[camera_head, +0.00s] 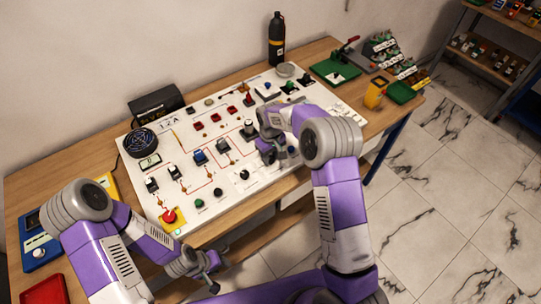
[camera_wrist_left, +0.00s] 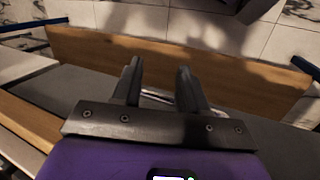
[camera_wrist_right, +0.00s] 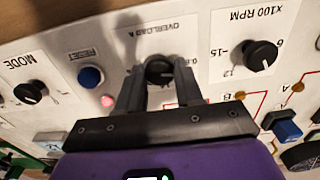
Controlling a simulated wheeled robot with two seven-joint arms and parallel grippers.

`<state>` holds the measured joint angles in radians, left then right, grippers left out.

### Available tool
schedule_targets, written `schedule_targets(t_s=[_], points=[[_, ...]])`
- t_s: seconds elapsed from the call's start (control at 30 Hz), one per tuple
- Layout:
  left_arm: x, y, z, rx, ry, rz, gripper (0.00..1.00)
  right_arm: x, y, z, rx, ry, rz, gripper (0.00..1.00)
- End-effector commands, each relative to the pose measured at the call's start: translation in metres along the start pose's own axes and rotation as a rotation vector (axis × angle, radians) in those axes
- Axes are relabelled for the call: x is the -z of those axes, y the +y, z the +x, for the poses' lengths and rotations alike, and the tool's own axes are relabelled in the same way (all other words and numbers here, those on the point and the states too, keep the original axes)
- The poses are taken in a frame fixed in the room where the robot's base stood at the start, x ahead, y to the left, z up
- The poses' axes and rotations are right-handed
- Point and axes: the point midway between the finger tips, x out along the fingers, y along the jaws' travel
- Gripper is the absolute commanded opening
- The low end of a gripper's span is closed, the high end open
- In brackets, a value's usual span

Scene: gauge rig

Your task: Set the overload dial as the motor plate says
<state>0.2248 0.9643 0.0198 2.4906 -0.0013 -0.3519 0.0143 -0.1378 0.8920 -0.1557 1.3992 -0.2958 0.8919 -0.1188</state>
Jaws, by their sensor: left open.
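The overload dial (camera_wrist_right: 160,72) is a black round knob under an upside-down "OVERLOAD A" label in the right wrist view. My right gripper (camera_wrist_right: 160,82) has a finger on each side of the knob, with a gap between them; whether either touches it is unclear. In the head view my right gripper (camera_head: 268,156) is low over the white panel and hides the dial. The motor plate (camera_head: 169,121) at the panel's back left reads about "1.2 A"; the decimal point is unclear. My left gripper (camera_head: 209,277) is open and empty off the table's front edge; its fingers (camera_wrist_left: 160,80) are apart.
The white panel (camera_head: 232,187) carries switches, wires and other knobs. In the right wrist view, a blue reset button (camera_wrist_right: 90,76), a mode knob (camera_wrist_right: 31,92) and an RPM knob (camera_wrist_right: 261,54) flank the dial. A black bottle (camera_head: 276,40) stands behind the panel.

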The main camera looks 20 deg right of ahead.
Motion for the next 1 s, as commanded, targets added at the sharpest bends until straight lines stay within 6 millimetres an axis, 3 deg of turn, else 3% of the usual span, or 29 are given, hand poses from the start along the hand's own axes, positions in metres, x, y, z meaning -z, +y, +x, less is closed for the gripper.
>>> schedule_targets(t_s=[0.1,0.47,1.0], points=[[0.0000,0.0000,0.0000,0.000,0.000,0.000,0.43,0.0000,0.0001,-0.0003,0.000,0.000,0.000,0.05],[0.0000,-0.0005,0.0014,0.000,0.000,0.000,0.43,0.0000,0.0004,-0.0002,-0.001,0.000,0.075,0.05],[0.0001,-0.0018,0.0047,0.000,0.000,0.000,0.43,0.0002,0.0000,-0.0006,-0.001,0.000,0.478,0.05]])
